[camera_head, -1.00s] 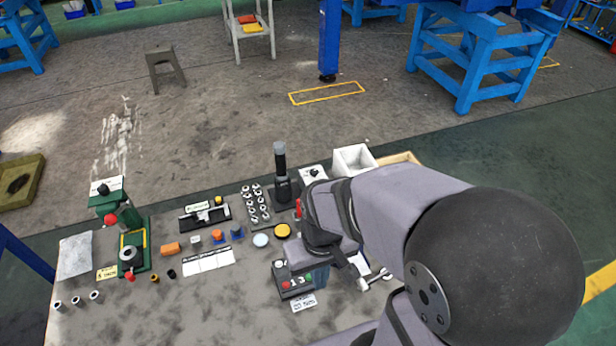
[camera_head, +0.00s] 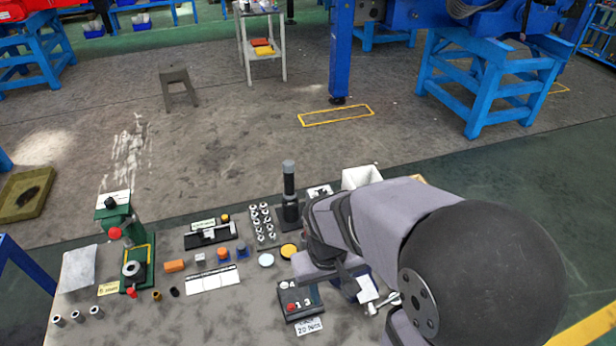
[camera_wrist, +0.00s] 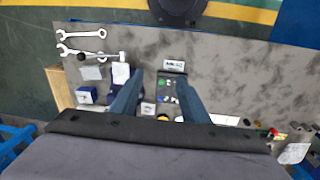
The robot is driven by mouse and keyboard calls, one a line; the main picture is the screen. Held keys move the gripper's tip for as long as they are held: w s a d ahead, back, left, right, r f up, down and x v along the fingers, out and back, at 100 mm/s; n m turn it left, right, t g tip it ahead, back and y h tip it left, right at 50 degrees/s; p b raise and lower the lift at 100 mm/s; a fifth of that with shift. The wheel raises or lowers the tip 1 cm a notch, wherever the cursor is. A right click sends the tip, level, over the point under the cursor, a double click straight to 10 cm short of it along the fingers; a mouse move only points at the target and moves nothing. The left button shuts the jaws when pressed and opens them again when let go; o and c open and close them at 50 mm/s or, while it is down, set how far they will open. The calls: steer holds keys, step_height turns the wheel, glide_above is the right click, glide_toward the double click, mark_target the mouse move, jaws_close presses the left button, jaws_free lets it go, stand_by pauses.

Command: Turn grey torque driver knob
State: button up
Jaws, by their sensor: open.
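An upright black driver with a grey cylindrical top, which looks like the torque driver knob (camera_head: 289,166), stands at the back of the bench in the head view, just left of my arm. I cannot make it out for sure in the wrist view. My gripper (camera_wrist: 158,78) is open, with its two blue fingers apart and nothing visibly held between them. The fingers point over the bench near a dark button box (camera_wrist: 174,86). In the head view my own arm hides most of the gripper, which is to the right of and nearer than the driver.
The button box (camera_head: 299,299) sits at the front middle of the bench. A rack of several sockets (camera_head: 264,226) is left of the driver. A white bin (camera_head: 361,177) stands behind my arm. A green press (camera_head: 138,262) is at left. Wrenches (camera_wrist: 82,34) lie on the bench.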

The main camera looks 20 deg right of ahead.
steer(key=w+d+f+m+t+h+b, duration=0.1)
steer(key=w+d+f+m+h+b, duration=0.15)
steer(key=w+d+f+b, duration=0.4)
steer(key=m+t+h+b, duration=0.4)
steer(key=t+h+b, duration=0.1)
steer(key=b, duration=0.9)
glide_toward(322, 192)
steer(key=s, duration=0.3)
steer(key=s+d, duration=0.1)
steer(key=s, duration=0.3)
steer(key=s+f, duration=0.1)
steer(key=s, duration=0.2)
steer(key=shift+s+d+f, duration=0.15)
steer(key=shift+s+d, duration=0.05)
steer(key=shift+s, duration=0.05)
steer(key=shift+w+d+f+m+t+h+b, duration=0.25)
steer(key=shift+w+d+f+t, duration=0.35)
steer(key=shift+w, duration=1.7)
steer(key=shift+w+d+f+m+t+h+b, duration=0.1)
steer(key=shift+w+d+f+m+t+b, duration=0.4)
steer(key=shift+w, duration=1.75)
steer(key=shift+w+d+f+m+t+h+b, duration=0.15)
steer(key=shift+w+d+f+t, duration=0.6)
steer(key=shift+w, duration=1.55)
steer(key=shift+a+f, duration=0.1)
steer(key=c, duration=1)
